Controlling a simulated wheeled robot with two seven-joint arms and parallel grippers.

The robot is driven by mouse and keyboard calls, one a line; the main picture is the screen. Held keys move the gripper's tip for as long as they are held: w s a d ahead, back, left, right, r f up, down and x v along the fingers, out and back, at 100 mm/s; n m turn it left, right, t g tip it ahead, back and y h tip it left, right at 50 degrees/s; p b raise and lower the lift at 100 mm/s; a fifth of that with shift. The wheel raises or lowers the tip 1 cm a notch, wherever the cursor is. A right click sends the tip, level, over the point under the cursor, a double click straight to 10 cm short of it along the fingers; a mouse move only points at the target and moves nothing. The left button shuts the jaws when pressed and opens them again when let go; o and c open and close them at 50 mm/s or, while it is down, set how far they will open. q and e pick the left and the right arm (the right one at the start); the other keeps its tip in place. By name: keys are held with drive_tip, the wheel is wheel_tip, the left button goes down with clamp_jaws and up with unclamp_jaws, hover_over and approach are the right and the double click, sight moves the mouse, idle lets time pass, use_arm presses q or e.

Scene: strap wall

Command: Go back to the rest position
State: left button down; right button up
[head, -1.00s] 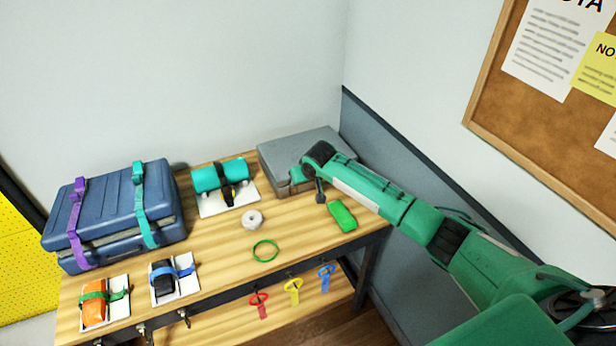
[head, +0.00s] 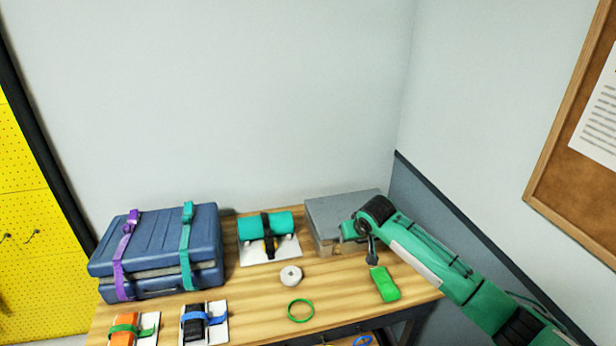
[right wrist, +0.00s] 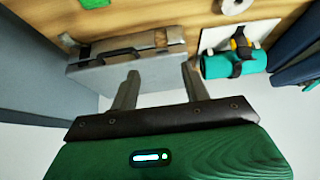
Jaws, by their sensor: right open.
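My right arm comes in from the right in the head view, and its wrist end hangs over the front right of the grey case. In the right wrist view my right gripper (right wrist: 160,85) is open and empty, its two fingers wide apart. The grey case (right wrist: 130,65) lies behind the fingers in that view; I cannot tell whether they touch it. In the head view the fingers are mostly hidden by the wrist. My left gripper is not in view.
A wooden table (head: 262,310) carries a blue strapped suitcase (head: 155,250), a teal roll (head: 265,224), a white tape roll (head: 291,275), a green ring (head: 300,311), a green block (head: 384,284) and the grey case (head: 345,210). A wall (head: 430,185) borders the right side.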

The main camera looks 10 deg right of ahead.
drive_tip(key=s+a+f+n+y, duration=0.1)
drive_tip(key=s+a+f, duration=0.25)
drive_tip(key=s, duration=0.25)
drive_tip(key=s+a+f+n+g, duration=0.1)
drive_tip(key=s+a+f, duration=0.25)
drive_tip(key=s, duration=0.35)
drive_tip(key=s+a+f+y, duration=0.1)
drive_tip(key=s+a+f, duration=0.1)
drive_tip(key=s+a, duration=0.3)
drive_tip(key=s+d+r+g+h, duration=0.1)
drive_tip(key=s+d, duration=0.2)
drive_tip(key=s, duration=1.1)
drive_tip(key=s+d+r+g+h, duration=0.1)
drive_tip(key=s+d, duration=0.2)
drive_tip(key=s, duration=1)
wheel_tip(320, 180, down, 32)
drive_tip(key=g+b, duration=0.1)
drive_tip(key=b, duration=0.1)
drive_tip(key=s+d+f+b, duration=0.1)
drive_tip(key=s+f, duration=0.8)
drive_tip(key=f, duration=0.2)
drive_tip(key=s+d+f+g+b, duration=0.1)
drive_tip(key=s+d+f, duration=0.1)
drive_tip(key=s+f, duration=0.8)
wheel_tip(320, 180, down, 2)
drive_tip(key=shift+s+d, duration=0.3)
